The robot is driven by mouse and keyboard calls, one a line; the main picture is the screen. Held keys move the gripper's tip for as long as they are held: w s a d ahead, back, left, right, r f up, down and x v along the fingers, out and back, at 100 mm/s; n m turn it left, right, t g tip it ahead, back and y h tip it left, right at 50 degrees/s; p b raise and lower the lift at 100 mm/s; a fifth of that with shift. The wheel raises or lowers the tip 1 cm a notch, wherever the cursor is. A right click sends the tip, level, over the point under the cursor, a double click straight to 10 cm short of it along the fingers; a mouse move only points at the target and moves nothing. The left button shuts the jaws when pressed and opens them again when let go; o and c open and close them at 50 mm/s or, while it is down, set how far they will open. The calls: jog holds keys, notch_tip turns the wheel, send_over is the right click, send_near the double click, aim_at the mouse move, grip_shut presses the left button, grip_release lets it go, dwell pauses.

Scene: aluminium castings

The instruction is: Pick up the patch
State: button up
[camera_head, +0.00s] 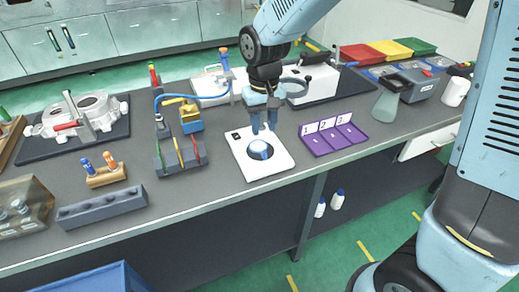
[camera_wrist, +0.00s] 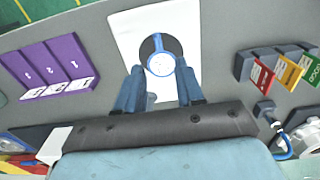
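A round white disc with a blue rim (camera_wrist: 161,64) sits on a black circle on a white board; it also shows in the head view (camera_head: 260,150). I cannot tell for sure that this disc is the patch. The white board (camera_head: 272,168) lies flat on the grey bench near its front edge, and shows in the wrist view (camera_wrist: 128,30). My gripper (camera_head: 264,122) points down above the board. In the wrist view my gripper (camera_wrist: 158,88) has its two blue fingers apart, with nothing seen between them, the disc just beyond the tips.
A purple tray (camera_head: 321,151) numbered 1, 2, 3 stands right of the board. A rack with coloured tags (camera_head: 180,157) stands to the left. A conical flask (camera_head: 386,104) and grey bins (camera_head: 424,82) are farther right. Bare bench separates board and tray.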

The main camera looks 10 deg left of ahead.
aim_at(264, 150)
jog(key=shift+d+f, duration=0.15)
jog(key=shift+f, duration=4.6)
jog(key=shift+c, duration=0.2)
grip_shut()
